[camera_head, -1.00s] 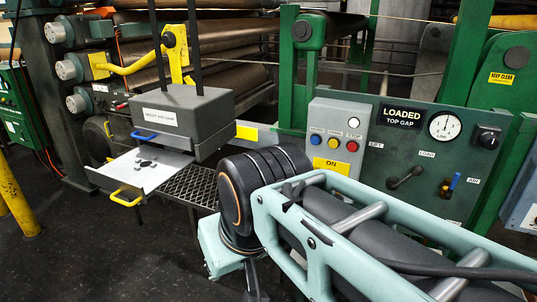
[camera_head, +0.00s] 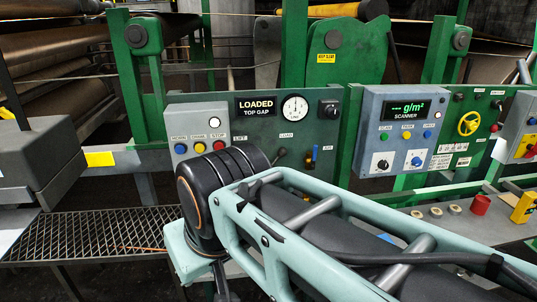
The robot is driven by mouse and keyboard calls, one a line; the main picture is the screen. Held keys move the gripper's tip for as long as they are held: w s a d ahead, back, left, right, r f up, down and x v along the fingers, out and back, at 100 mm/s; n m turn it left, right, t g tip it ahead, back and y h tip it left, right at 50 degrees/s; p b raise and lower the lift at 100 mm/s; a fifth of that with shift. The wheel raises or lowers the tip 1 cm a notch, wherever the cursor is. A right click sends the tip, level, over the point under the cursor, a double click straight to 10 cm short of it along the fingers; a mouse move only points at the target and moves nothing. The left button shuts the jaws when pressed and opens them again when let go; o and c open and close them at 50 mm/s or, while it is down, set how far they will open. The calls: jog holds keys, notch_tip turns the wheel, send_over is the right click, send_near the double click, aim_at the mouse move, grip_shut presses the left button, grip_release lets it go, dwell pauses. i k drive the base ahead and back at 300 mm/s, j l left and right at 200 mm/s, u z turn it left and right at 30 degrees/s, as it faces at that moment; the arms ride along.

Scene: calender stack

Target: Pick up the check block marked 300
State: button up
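No block with a readable 300 shows. On the grey shelf (camera_head: 400,213) at the right stand small pale round pieces (camera_head: 437,211), a red piece (camera_head: 480,204) and a yellow block (camera_head: 522,207) cut by the right edge. Their markings are too small to read, so I cannot tell whether one is the check block. My arm crosses the lower middle and hides part of the shelf. My gripper is not in view; only a dark part below the arm's joint reaches the bottom edge.
A green panel (camera_head: 350,112) reads LOADED TOP GAP. Right of it is a blue-grey scanner box (camera_head: 400,130) reading g/m². Green uprights and rollers stand behind.

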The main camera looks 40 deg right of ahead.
aim_at(454, 209)
jog(key=z, duration=2.7)
jog(key=i+l+z, duration=0.45)
jog(key=i, duration=0.7)
jog(key=i+j+z, duration=0.1)
jog(key=i+z, duration=0.4)
jog(key=i, duration=0.65)
jog(key=k+j+u, duration=0.25)
jog(key=k, duration=0.15)
